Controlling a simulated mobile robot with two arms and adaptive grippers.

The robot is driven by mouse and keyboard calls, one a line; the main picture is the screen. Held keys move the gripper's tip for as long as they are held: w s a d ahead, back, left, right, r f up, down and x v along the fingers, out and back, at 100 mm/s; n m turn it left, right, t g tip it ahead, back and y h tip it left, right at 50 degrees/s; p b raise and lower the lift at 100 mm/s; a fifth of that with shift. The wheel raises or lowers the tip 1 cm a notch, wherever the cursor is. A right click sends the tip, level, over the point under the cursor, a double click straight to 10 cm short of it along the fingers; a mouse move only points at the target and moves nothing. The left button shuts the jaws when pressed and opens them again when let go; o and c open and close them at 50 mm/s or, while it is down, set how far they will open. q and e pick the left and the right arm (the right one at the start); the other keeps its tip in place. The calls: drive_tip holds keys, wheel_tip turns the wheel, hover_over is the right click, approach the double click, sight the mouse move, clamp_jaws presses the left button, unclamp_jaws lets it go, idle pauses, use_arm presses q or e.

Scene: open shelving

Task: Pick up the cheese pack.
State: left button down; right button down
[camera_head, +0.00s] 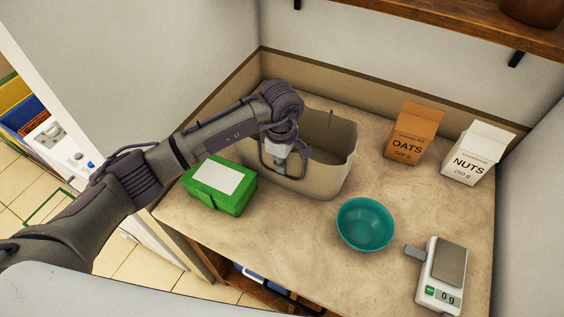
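I see nothing that I can make out as a cheese pack. My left arm reaches in from the left, and my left gripper (283,155) points down at the left part of a beige bin (322,180). The gripper is small and partly covered by its own wrist, so I cannot tell whether its fingers are open or shut, or whether they hold anything. Much of the bin's inside is hidden by the arm and the near wall. My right gripper is not in view.
A green box (222,201) with a white label stands left of the bin. A teal bowl (366,224) and a scale (442,275) are at the front right. An oats box (413,132) and a nuts box (478,152) stand behind. A wooden shelf (430,27) hangs above.

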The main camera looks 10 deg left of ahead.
use_arm(q)
drive_tip(key=c, duration=1.3)
unclamp_jaws()
